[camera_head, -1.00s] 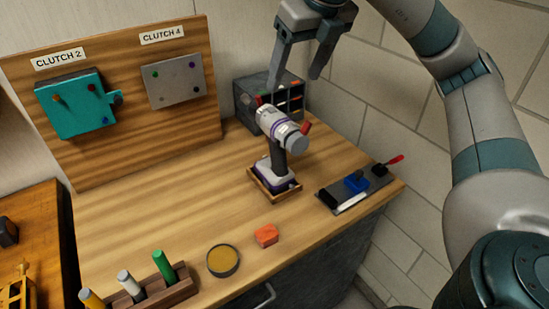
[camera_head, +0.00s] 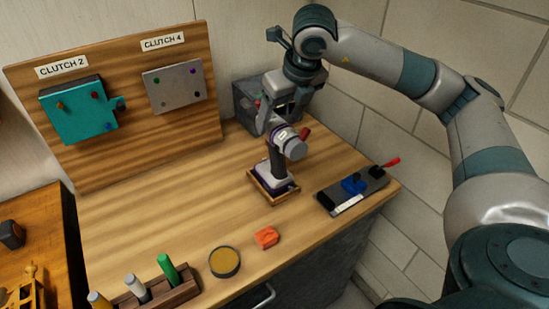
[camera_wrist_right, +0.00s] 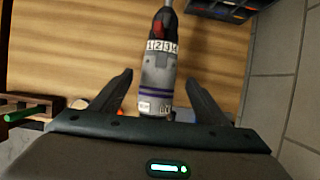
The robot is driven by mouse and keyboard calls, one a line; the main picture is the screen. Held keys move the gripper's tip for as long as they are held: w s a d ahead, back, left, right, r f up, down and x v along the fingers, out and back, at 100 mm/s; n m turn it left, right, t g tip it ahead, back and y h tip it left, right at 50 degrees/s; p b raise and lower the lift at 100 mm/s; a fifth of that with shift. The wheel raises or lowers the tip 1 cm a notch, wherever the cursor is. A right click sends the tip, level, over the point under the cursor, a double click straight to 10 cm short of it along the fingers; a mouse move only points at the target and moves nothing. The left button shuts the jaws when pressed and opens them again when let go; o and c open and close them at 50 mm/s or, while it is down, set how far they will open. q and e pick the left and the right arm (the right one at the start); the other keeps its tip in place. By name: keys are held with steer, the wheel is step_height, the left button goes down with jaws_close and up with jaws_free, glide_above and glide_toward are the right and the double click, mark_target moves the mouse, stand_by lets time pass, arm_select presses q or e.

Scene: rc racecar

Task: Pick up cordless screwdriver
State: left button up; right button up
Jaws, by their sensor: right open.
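The cordless screwdriver (camera_head: 291,143) stands upright in a small wooden tray (camera_head: 273,199), with a grey body, purple bands, dark handle and a red part at its side. My right gripper (camera_head: 280,118) is above and at its body, pointing down; the arm hides part of the tool. In the right wrist view, the screwdriver's body (camera_wrist_right: 158,75) with its numbered ring lies between the two open fingers (camera_wrist_right: 160,80), with a gap at each side. Whether the fingers have dropped beside the body is hard to tell. My left gripper is not in view.
A dark parts organizer (camera_head: 250,101) stands behind the tool by the wall. An orange block (camera_head: 267,237), a round tin (camera_head: 225,262) and a marker rack (camera_head: 185,288) are in front.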

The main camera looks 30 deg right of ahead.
mark_target(278, 123)
steer(key=shift+w+f, duration=0.1)
stand_by(0.3)
steer(key=shift+p+x, duration=0.85)
steer(key=shift+p, duration=0.05)
steer(key=shift+p+x, duration=0.55)
steer(key=shift+x, duration=1.2)
steer(key=shift+a, duration=0.15)
steer(key=shift+f+b, duration=0.25)
steer(key=shift+b, duration=0.35)
steer(key=shift+c, duration=0.4)
steer(key=c, duration=1.5)
